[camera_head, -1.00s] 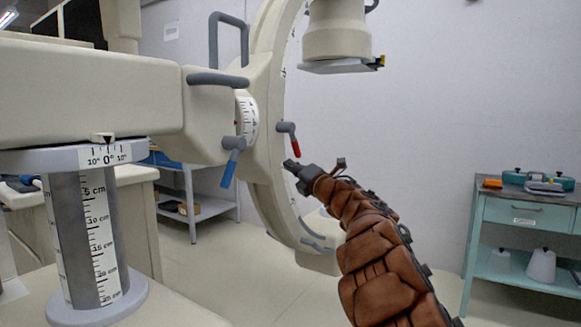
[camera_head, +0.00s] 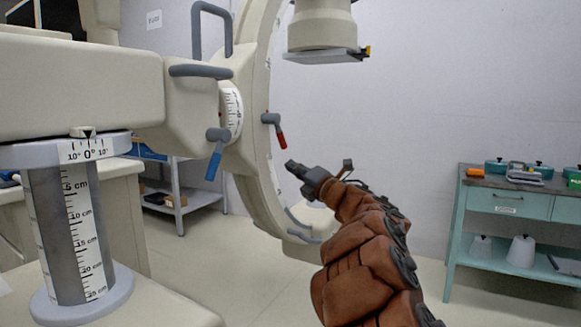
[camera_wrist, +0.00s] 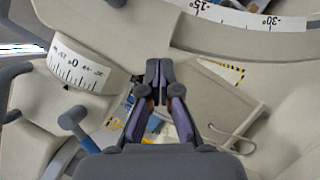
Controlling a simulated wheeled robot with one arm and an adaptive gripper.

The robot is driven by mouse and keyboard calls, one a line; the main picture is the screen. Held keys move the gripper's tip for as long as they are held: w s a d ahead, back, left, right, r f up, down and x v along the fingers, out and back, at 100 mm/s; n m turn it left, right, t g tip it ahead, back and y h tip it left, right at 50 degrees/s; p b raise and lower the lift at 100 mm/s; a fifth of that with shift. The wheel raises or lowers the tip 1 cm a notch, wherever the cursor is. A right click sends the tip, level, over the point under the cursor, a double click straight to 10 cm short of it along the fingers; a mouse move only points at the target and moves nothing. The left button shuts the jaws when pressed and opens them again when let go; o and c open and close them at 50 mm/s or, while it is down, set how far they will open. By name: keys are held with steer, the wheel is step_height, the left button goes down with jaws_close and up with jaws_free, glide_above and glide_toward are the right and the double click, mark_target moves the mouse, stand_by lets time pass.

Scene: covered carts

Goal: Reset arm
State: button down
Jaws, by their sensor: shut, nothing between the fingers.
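My arm, in a brown quilted cover, reaches up from the bottom of the head view. My gripper (camera_head: 291,166) is at its end, pointing up and left toward the large beige C-shaped ring (camera_head: 258,120). In the wrist view my gripper (camera_wrist: 158,68) has its two dark fingers together, with nothing between them. It appears in front of the beige machine, beside the lever with the red tip (camera_head: 274,130) in the head view. Whether it touches the ring cannot be told, but no contact shows.
A lever with a blue handle (camera_head: 216,153) and a grey column with a cm scale (camera_head: 75,230) stand at left. A teal cart (camera_head: 510,206) with pots and white containers stands at right. Open floor (camera_head: 400,275) lies between the arm and the cart.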

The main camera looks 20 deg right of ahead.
stand_by(0.4)
steer(key=s+d+r+m+g+h+p, duration=0.2)
steer(key=s+d+r+m+h+p, duration=0.5)
steer(key=d+r+m+h+p, duration=0.55)
steer(key=s+f+m+g+h+p, duration=0.25)
steer(key=s+f+m+g, duration=0.2)
steer(key=s+m, duration=0.3)
steer(key=s+a+f+m+g+y+p, duration=0.25)
steer(key=s+a+f+p, duration=0.2)
steer(key=s, duration=0.35)
steer(key=s+a+f+m+g+y+p, duration=0.1)
steer(key=s+a+f+m+g+p, duration=0.3)
steer(key=s, duration=0.4)
steer(key=s+a+f+g+y+p, duration=0.1)
steer(key=s+a, duration=0.3)
steer(key=s, duration=0.4)
steer(key=s+a+f+m+g+y+p, duration=0.1)
steer(key=s+a+g+p, duration=0.3)
steer(key=s, duration=0.4)
steer(key=s+a+f+g+y+p, duration=0.1)
steer(key=s+a+g+y+p, duration=0.1)
steer(key=s+a, duration=0.4)
steer(key=shift+s+a+m+g, duration=0.15)
steer(key=shift+s+m+g, duration=0.2)
steer(key=shift+s+g, duration=0.45)
